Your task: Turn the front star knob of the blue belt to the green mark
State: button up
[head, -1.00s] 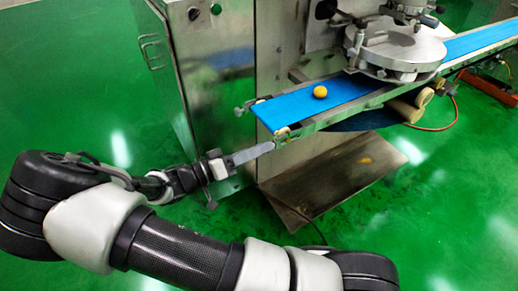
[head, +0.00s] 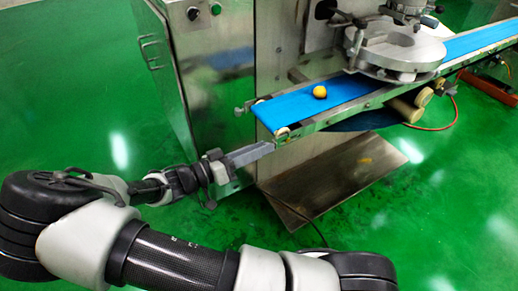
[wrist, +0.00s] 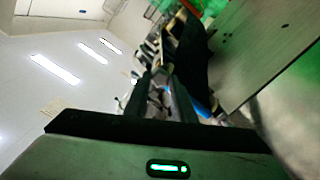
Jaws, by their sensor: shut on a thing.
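The blue belt (head: 292,108) runs from the front end of the conveyor back to the right. My gripper (head: 270,147) reaches the near front corner of the belt frame, with its fingers shut on the front star knob there. The knob itself is hidden by the fingers in the head view. In the wrist view my gripper (wrist: 165,92) shows dark and foreshortened against the conveyor, with a sliver of the blue belt (wrist: 203,109) beside it. I cannot make out the green mark in either view.
A yellow ball (head: 320,92) lies on the belt. A second small knob (head: 239,111) sticks out on the far side of the belt's front end. The steel cabinet (head: 205,90) stands behind my gripper. A metal plate (head: 335,190) lies below the belt. Green floor is clear at left.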

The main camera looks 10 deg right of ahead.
jog(key=o, duration=1.1)
jog(key=shift+c, duration=0.2)
jog(key=shift+a, duration=0.1)
jog(key=p+v, duration=0.2)
jog(key=v, duration=1.5)
jog(key=shift+a, duration=0.1)
